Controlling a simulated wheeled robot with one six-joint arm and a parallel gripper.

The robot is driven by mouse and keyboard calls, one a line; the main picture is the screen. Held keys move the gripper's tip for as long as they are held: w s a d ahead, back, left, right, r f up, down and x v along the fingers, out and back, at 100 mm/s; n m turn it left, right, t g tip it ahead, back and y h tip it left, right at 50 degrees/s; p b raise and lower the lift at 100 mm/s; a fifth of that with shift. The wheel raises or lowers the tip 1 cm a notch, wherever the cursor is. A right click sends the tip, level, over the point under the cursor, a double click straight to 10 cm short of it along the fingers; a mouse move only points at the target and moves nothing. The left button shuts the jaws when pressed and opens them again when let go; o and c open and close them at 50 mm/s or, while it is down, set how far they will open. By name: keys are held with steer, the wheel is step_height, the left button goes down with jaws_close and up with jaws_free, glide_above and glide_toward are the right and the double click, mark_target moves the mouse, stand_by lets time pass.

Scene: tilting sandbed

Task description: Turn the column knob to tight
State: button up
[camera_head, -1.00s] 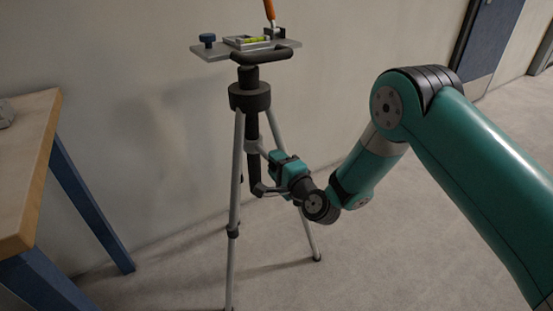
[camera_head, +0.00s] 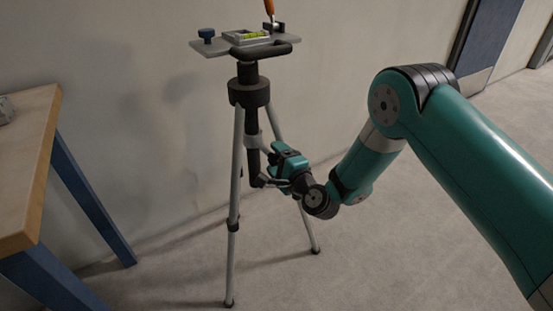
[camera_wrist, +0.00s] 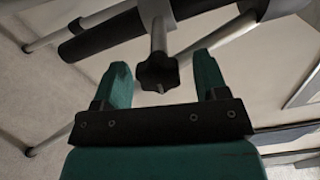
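The column knob (camera_wrist: 157,72) is black and lobed on a short grey stem in the wrist view. It shows between the two teal fingertips of my gripper (camera_wrist: 161,72), with a gap on either side. My gripper is open and holds nothing. The dark tripod column (camera_wrist: 95,35) runs behind the knob. In the head view my gripper (camera_head: 268,178) is close beside the lower part of the column (camera_head: 254,162). The knob cannot be made out there, and its tight or loose state is not readable.
The tripod carries a grey plate (camera_head: 212,47) with a bubble level (camera_head: 247,36), a blue knob (camera_head: 206,34) and an orange-handled tool (camera_head: 269,8). Tripod legs (camera_head: 237,190) stand close to my gripper. A wooden table (camera_head: 30,120) is at left; a wall is behind.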

steer(key=b+v, duration=1.7)
steer(key=b, duration=0.8)
steer(key=shift+s, duration=0.2)
steer(key=shift+d, duration=0.15)
